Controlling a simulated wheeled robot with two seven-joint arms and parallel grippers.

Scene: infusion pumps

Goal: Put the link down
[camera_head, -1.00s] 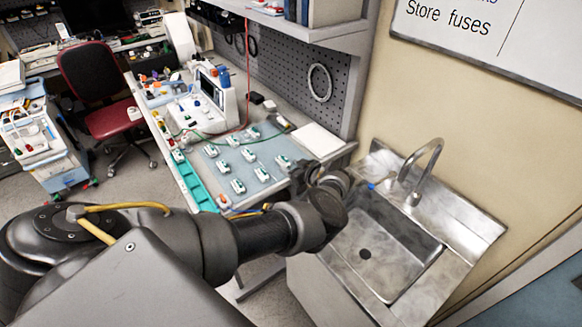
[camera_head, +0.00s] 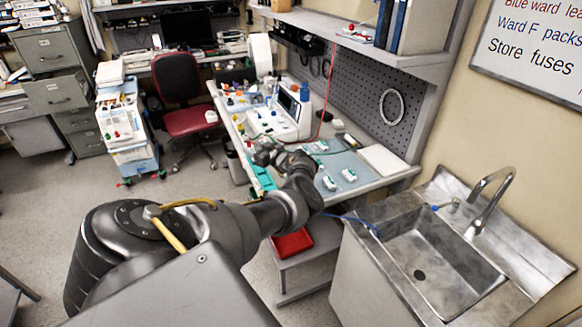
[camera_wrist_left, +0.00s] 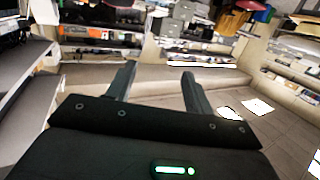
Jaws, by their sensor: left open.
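My left gripper (camera_head: 264,153) is over the bench, in front of the white pump with a screen (camera_head: 288,115). It also shows in the left wrist view (camera_wrist_left: 157,80), its two fingers apart with nothing between them. A thin blue lead (camera_head: 352,219) lies over the near left edge of the sink counter, well apart from the gripper. I cannot tell which thing is the link. Several small white and green modules (camera_head: 349,174) lie on the pale blue mat (camera_head: 345,158); my arm hides part of it. My right gripper is not in view.
A steel sink (camera_head: 440,262) with a tap (camera_head: 490,195) stands right of the bench. A red tray (camera_head: 292,243) sits on a low shelf below it. A teal strip (camera_head: 262,175) runs along the bench's front edge. A red chair (camera_head: 188,105) and a cart (camera_head: 125,135) stand to the left.

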